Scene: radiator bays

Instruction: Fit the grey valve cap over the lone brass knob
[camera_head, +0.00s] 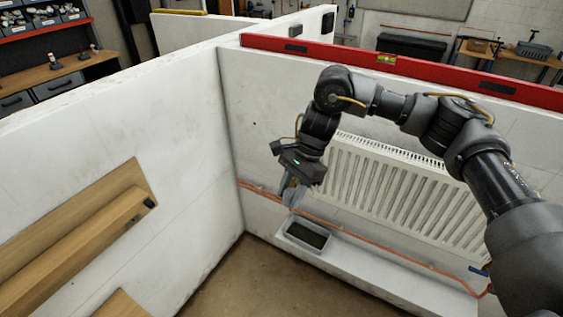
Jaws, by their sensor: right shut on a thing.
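My right gripper (290,196) comes in from the right and points down in front of the white wall, left of the radiator. It is shut on a small grey thing, which I take to be the grey valve cap; the fingers mostly hide it. The gripper is just above and left of a grey tray (288,239), apart from it as far as I can tell. I cannot make out the brass knob in this view. My left gripper is not in view.
A white radiator (400,197) hangs on the right wall, with orange-brown copper pipe (380,246) below it. The tray stands on a white ledge (400,285). A red spirit level (340,52) lies along the wall top. A wooden shelf (75,240) is on the left wall.

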